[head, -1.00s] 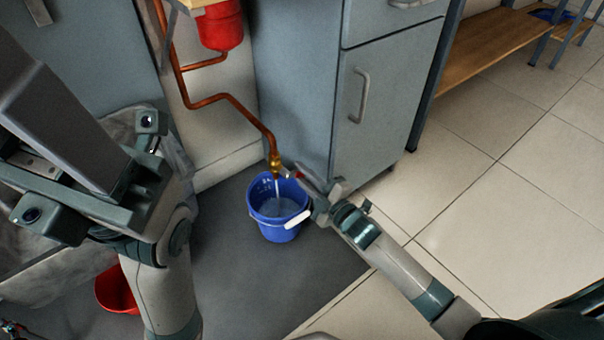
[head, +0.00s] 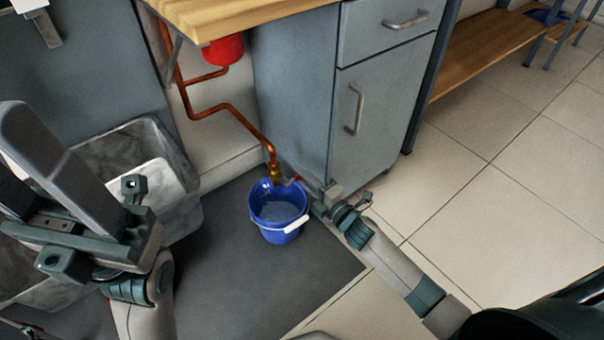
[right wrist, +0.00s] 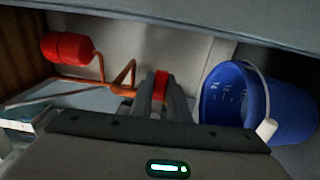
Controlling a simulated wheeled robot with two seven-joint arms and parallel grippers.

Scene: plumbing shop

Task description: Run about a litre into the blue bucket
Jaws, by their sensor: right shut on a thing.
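The blue bucket (head: 268,228) stands upright on the dark floor mat under the brass tap (head: 275,172) at the end of the copper pipe. Water (head: 279,211) lies in it, and no stream shows between tap and bucket. The bucket also shows in the right wrist view (right wrist: 215,100). My right gripper (head: 301,180) is shut on the tap's red handle (right wrist: 160,86), just right of the spout and above the bucket's rim. My left gripper (head: 70,180) is raised at the left, close to the camera; its jaw gap is not clear.
A grey cabinet (head: 375,110) stands right behind the tap, under a wooden worktop (head: 250,14). A red vessel (head: 224,48) hangs on the pipe. A grey stone-like trough (head: 150,150) is at the left. The tiled floor (head: 520,200) at the right is clear.

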